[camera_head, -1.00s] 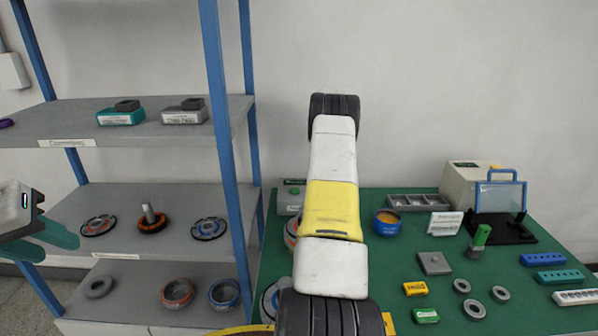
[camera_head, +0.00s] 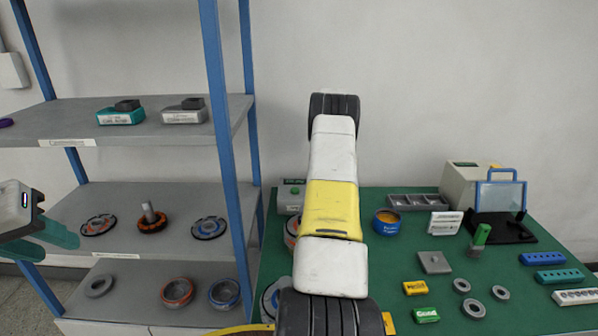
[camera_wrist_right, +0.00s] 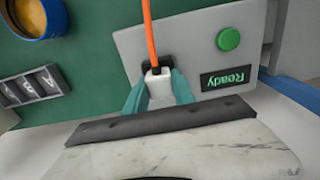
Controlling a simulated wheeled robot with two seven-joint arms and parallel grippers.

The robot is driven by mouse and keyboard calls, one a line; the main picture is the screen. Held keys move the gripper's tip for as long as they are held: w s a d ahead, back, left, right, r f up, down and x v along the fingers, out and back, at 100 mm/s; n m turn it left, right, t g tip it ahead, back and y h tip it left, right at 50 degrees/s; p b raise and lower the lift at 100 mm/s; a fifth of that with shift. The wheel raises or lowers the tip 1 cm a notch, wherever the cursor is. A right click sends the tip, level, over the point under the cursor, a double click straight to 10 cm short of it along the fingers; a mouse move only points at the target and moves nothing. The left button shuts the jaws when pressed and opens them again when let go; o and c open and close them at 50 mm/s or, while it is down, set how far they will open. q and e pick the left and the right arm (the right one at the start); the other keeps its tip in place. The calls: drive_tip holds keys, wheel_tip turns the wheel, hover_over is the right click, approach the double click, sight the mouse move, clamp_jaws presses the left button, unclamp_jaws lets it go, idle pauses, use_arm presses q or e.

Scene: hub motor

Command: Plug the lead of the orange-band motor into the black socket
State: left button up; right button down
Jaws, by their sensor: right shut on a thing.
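In the right wrist view, my right gripper (camera_wrist_right: 158,88) is shut on a white plug (camera_wrist_right: 159,84) with an orange lead (camera_wrist_right: 148,35) rising from it. The plug is at the black socket (camera_wrist_right: 143,69) on a grey panel (camera_wrist_right: 190,52); its far end overlaps the socket, and I cannot tell how deep it sits. In the head view, my right arm hides its own gripper and the plug. An orange-rimmed motor (camera_head: 290,232) shows partly behind that arm on the green table.
The panel carries a green button (camera_wrist_right: 229,39) and a "Ready" display (camera_wrist_right: 226,78). A blue tin (camera_head: 387,222) and a grey tray (camera_head: 418,203) stand right of my arm. Another motor (camera_head: 270,298) lies nearer. Shelves (camera_head: 170,255) with parts stand left.

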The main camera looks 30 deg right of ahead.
drive_tip(key=shift+f, duration=0.15)
idle(0.8)
drive_tip(key=c, duration=1)
unclamp_jaws()
drive_tip(key=shift+o, duration=0.2)
drive_tip(key=shift+r, duration=3.95)
